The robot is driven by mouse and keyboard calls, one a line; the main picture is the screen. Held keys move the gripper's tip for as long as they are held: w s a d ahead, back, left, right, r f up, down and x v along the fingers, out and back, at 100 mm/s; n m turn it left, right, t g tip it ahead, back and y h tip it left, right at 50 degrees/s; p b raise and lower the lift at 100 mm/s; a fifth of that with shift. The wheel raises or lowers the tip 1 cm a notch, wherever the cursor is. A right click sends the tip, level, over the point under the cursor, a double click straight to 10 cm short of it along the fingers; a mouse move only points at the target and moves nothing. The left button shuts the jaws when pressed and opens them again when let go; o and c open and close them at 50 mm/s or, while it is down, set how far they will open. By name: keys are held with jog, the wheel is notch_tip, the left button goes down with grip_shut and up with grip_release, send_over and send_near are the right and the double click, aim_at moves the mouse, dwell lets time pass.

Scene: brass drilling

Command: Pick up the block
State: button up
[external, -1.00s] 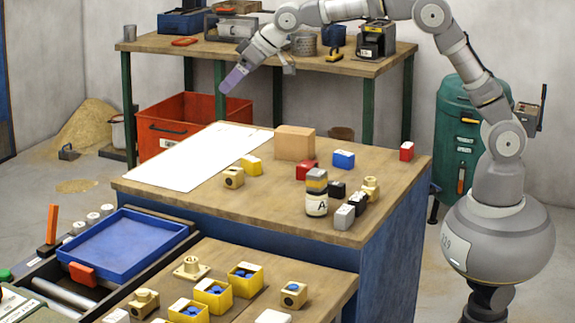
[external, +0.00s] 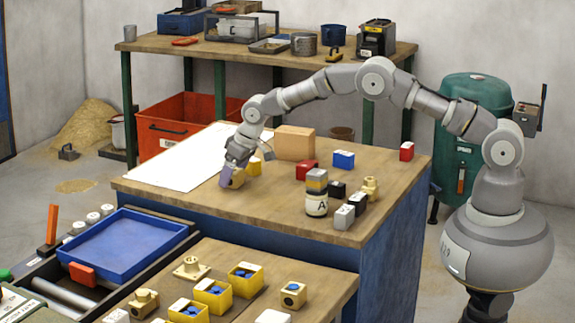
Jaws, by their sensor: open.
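A small brass-coloured block (external: 239,179) sits on the wooden bench top (external: 290,205), just right of the white sheet. My gripper (external: 229,175) points down at this block, is open, and partly covers it. I cannot tell whether its fingers touch the block or are around it. A yellow block (external: 256,165) sits just behind and to the right, partly hidden by my gripper. The task does not say which block is meant. Red (external: 306,170), blue (external: 343,160) and black (external: 336,190) blocks stand farther right.
A larger tan block (external: 294,143) stands behind the yellow one. The white sheet (external: 185,160) lies clear on the left. A blue tray (external: 125,245) is in front.

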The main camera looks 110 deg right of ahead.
jog(key=c, duration=1.4)
jog(key=shift+r, duration=0.1)
grip_shut()
jog(key=shift+r, duration=0.1)
